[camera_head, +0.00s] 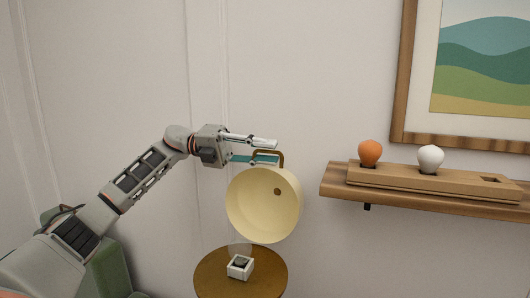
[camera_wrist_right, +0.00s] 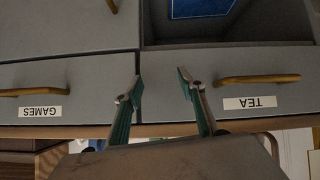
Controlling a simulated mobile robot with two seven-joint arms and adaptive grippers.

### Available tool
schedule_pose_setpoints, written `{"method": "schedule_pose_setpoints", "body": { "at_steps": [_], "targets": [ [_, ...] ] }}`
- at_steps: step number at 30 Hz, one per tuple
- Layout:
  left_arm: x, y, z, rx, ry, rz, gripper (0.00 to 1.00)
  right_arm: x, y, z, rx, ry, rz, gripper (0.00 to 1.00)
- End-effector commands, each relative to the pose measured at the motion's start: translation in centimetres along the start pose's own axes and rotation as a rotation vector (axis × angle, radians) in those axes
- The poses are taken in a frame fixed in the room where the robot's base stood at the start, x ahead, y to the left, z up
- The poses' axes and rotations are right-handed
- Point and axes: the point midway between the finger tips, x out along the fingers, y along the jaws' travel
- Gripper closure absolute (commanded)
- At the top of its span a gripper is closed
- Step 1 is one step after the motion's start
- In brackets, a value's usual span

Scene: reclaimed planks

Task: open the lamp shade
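The cream lamp shade (camera_head: 240,205) is tilted up in the head view, its round inner side facing me and a dark spot inside. A brass handle (camera_head: 283,157) stands at its top edge. Below is a small white square socket (camera_head: 240,270) with a dark centre and what looks like a clear bulb. My left gripper (camera_head: 276,151) is at the handle, its two fingers apart above and below the handle's bar; firm contact is not visible. My right gripper (camera_wrist_right: 158,82) is open and empty in the right wrist view, in front of grey drawers.
The socket stands on a round brown table (camera_head: 212,287). A wooden wall shelf (camera_head: 333,188) at right carries a wooden holder (camera_head: 395,181) with an orange bulb (camera_head: 370,153) and a white bulb (camera_head: 430,158). Drawers labelled GAMES (camera_wrist_right: 40,112) and TEA (camera_wrist_right: 250,103) have brass handles.

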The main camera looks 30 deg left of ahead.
Motion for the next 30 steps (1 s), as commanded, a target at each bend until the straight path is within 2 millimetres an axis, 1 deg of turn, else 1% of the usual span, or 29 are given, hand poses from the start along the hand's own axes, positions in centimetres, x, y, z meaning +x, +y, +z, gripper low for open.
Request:
{"method": "schedule_pose_setpoints", "body": {
  "at_steps": [5, 8, 11, 18, 21, 25, 30],
  "targets": [
    [-0.3, -0.1, 0.1, 0.001, -0.002, 0.000, 0.77, -0.1, 0.3, 0.2, -0.010, -0.003, 0.000, 0.60],
    [-1.3, -0.1, 0.1, 0.000, -0.002, 0.001, 0.77, -0.1, 0.3, 0.1, -0.009, -0.002, 0.001, 0.60],
    [-3.0, -0.1, 0.1, -0.001, -0.005, 0.002, 0.77, 0.0, 0.3, 0.1, -0.008, -0.001, 0.001, 0.60],
    [-8.0, 0.0, 0.1, -0.001, -0.004, 0.002, 0.77, 0.0, 0.3, 0.0, -0.006, 0.000, 0.001, 0.60],
    [-9.7, -0.1, 0.1, 0.000, -0.004, 0.000, 0.77, 0.0, 0.3, 0.0, -0.006, 0.000, 0.002, 0.60],
    [-11.2, 0.0, 0.1, 0.000, -0.002, 0.001, 0.77, 0.0, 0.3, 0.0, -0.006, 0.000, 0.002, 0.60],
    [-12.0, 0.0, 0.0, 0.001, -0.001, 0.001, 0.77, 0.0, 0.3, 0.0, -0.006, 0.000, 0.002, 0.60]
  ]
}}
